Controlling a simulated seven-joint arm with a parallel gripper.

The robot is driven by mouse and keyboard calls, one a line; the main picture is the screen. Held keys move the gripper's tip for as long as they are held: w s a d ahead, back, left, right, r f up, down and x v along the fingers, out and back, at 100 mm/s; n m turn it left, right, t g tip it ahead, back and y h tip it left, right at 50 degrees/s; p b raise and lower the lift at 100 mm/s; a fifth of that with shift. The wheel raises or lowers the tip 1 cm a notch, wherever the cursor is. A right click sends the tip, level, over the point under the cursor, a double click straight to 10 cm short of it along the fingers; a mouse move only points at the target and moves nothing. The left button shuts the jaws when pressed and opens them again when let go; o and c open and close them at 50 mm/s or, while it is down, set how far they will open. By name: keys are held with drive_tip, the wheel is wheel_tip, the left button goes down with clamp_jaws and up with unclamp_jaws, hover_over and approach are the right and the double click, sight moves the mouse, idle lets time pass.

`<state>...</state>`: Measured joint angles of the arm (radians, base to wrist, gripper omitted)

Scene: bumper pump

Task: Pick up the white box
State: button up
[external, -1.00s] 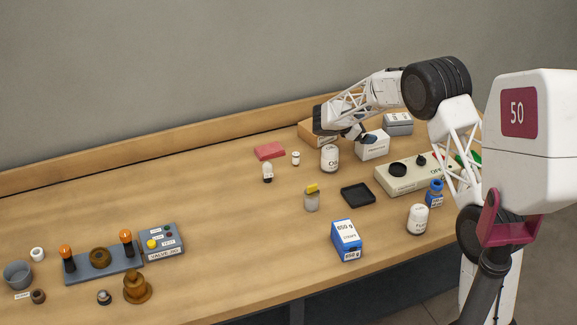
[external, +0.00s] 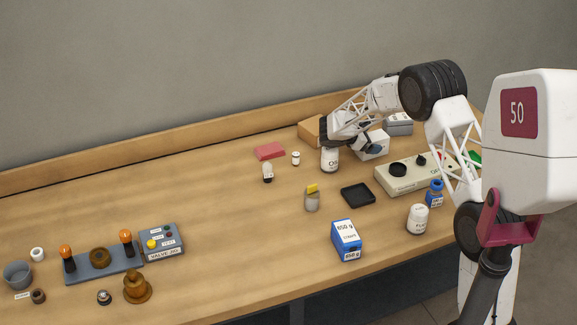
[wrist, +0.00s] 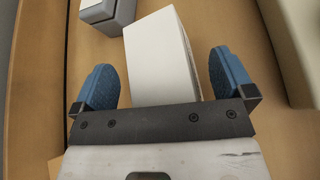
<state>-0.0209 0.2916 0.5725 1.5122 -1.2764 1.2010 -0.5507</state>
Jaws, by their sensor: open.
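The white box (external: 372,147) stands toward the back right of the bench, partly hidden by my gripper in the external view. In the wrist view the white box (wrist: 162,58) lies between and ahead of my two blue fingertips, its near end hidden behind the dark gripper bar. My gripper (wrist: 165,82) is open, with one finger on each side of the box and a visible gap on both sides. In the external view my gripper (external: 366,145) is at the box; contact cannot be told.
A grey box (external: 399,124) stands behind the white box, and a brown carton (external: 309,131) is to its left. A white jar (external: 330,160) stands close by at the left. A beige device (external: 405,177) lies to the front right. The bench's middle is mostly clear.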

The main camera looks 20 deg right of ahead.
drive_tip(key=c, duration=1.1)
drive_tip(key=shift+r, duration=0.5)
drive_tip(key=c, duration=0.3)
wheel_tip(320, 180, up, 9)
drive_tip(key=shift+r, duration=0.1)
